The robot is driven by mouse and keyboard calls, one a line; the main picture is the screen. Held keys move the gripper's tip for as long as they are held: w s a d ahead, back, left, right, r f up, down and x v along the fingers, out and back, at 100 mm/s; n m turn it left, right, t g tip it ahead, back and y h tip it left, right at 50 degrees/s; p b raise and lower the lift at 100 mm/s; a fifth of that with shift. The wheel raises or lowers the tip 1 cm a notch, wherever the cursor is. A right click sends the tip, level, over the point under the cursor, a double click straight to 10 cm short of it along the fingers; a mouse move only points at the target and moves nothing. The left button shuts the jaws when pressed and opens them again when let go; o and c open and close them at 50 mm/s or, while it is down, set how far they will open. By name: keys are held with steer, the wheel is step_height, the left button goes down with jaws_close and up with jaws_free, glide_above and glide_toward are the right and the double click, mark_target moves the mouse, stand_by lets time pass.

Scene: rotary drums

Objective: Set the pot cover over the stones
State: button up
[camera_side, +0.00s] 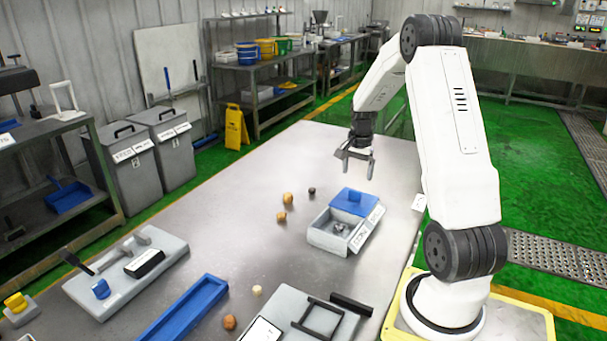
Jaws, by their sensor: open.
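A grey box (322,240) stands on the metal table. A blue cover with a raised blue knob (355,201) is at its far part, seemingly resting on or behind the rim; I cannot tell which. The near part of the box is open, with small greyish lumps (340,227) inside, perhaps the stones. Loose tan lumps (287,199) (282,216) and a dark one (311,190) lie on the table left of the box. My gripper (355,162) is open and empty, above the table just beyond the blue cover and apart from it.
A long blue tray (185,310), a grey board with tools (125,275) and a grey panel with black frames (290,305) occupy the near table. More small lumps (257,290) (230,322) lie between them. The far left tabletop is clear.

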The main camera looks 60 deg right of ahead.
mark_target(355, 191)
steer(key=shift+f, duration=3.8)
jaws_close()
